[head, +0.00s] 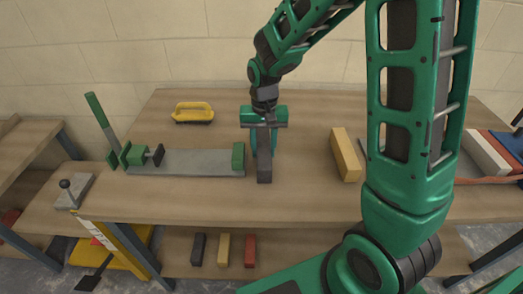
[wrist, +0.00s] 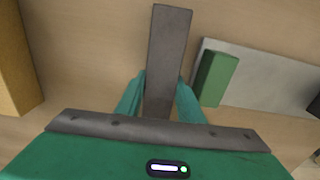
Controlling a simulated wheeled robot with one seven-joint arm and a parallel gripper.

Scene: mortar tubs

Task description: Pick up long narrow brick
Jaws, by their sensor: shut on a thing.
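A long narrow dark grey brick (head: 264,165) is at the middle of the wooden bench, right of the clamp's metal plate. My gripper (head: 263,140) comes down on it from above, with a finger on each side. In the wrist view the brick (wrist: 170,50) runs lengthwise away from my gripper (wrist: 160,98), and the green fingers are shut on its sides. The brick's near end is hidden by the gripper body. I cannot tell whether the brick still touches the bench top.
A green clamp (head: 140,155) on a grey plate (head: 200,163) is close on the left. A tan block (head: 345,155) stands to the right. A yellow-handled tool (head: 193,112) lies behind. Several small bricks lie on the shelf below. The bench (head: 305,115) is clear behind my gripper.

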